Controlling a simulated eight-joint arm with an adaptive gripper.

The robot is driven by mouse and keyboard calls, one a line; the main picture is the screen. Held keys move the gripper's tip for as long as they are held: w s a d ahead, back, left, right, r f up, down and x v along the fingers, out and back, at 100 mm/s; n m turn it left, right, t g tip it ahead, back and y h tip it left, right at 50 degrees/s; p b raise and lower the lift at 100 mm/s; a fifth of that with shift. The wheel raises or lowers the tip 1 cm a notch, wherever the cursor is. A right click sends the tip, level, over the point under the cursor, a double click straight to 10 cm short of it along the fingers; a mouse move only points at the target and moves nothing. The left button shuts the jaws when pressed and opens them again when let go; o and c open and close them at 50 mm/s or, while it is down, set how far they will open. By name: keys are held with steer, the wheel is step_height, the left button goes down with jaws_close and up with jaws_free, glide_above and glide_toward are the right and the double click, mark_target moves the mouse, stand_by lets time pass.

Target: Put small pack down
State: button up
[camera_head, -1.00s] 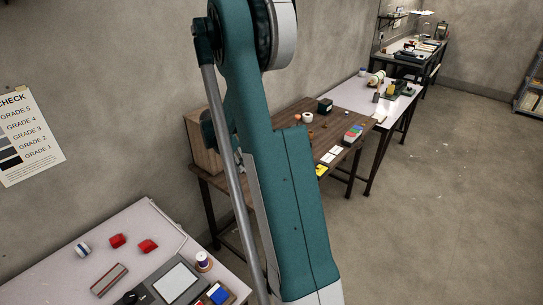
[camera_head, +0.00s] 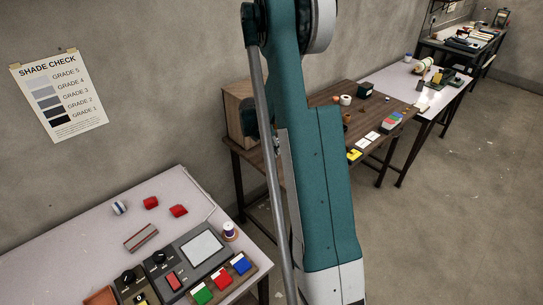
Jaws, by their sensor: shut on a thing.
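My gripper is out of view; only my teal arm link shows, crossing the middle of the head view. I cannot make out a thing I can be sure is the small pack. Two small red pieces (camera_head: 150,202) and (camera_head: 178,210) lie on the near pale table (camera_head: 60,240). A flat grey and red striped piece (camera_head: 140,237) lies in front of them. What my gripper has hold of is hidden from this view.
A grey device (camera_head: 195,250) with a pale screen stands on the near table, with red, green and blue blocks (camera_head: 222,278) before it. A thread spool (camera_head: 229,231) stands beside it. A brown table (camera_head: 325,98) with small items stands behind my arm. Open floor (camera_head: 450,200) lies right.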

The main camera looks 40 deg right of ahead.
steer(key=shift+f, duration=1.5)
steer(key=shift+f+b, duration=0.15)
steer(key=shift+b, duration=0.15)
steer(key=o, duration=0.9)
steer(key=shift+r, duration=0.2)
steer(key=p+v, duration=0.1)
steer(key=v, duration=1.1)
steer(key=shift+p, duration=0.3)
steer(key=shift+a, duration=0.15)
